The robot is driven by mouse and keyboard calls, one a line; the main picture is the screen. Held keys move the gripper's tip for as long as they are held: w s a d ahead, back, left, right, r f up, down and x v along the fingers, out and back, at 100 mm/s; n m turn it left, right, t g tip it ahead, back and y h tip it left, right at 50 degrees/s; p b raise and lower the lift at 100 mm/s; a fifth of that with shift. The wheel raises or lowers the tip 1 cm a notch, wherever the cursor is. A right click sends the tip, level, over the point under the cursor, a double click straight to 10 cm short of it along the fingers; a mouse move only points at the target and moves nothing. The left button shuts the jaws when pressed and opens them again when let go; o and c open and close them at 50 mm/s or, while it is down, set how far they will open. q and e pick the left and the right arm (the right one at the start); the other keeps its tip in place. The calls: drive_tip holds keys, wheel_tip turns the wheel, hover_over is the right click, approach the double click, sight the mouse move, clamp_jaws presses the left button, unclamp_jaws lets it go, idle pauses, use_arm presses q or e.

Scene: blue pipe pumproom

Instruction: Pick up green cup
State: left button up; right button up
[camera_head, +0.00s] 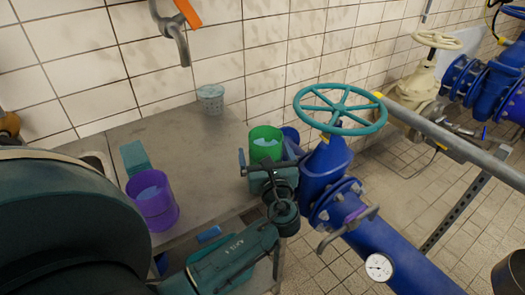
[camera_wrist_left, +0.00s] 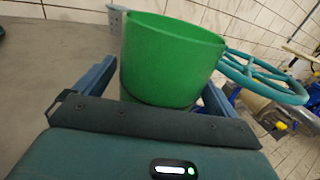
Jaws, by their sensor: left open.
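The green cup (camera_head: 265,141) stands near the right end of the grey table, with its rim facing up. My left gripper (camera_head: 267,160) is open, with one finger on each side of the cup. In the left wrist view the green cup (camera_wrist_left: 170,60) fills the space between the two spread fingers of the gripper (camera_wrist_left: 157,82). The cup's lower part is hidden by my gripper, and I cannot tell whether the fingers touch it. My right gripper is not in view.
A purple cup (camera_head: 153,203) and a speckled grey cup (camera_head: 210,98) stand on the table (camera_head: 180,133). A blue pipe valve with a teal handwheel (camera_head: 340,108) rises just right of the green cup. The table's middle is clear.

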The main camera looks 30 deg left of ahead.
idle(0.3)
use_arm(q)
drive_tip(key=shift+r, duration=0.1)
drive_tip(key=c, duration=1.4)
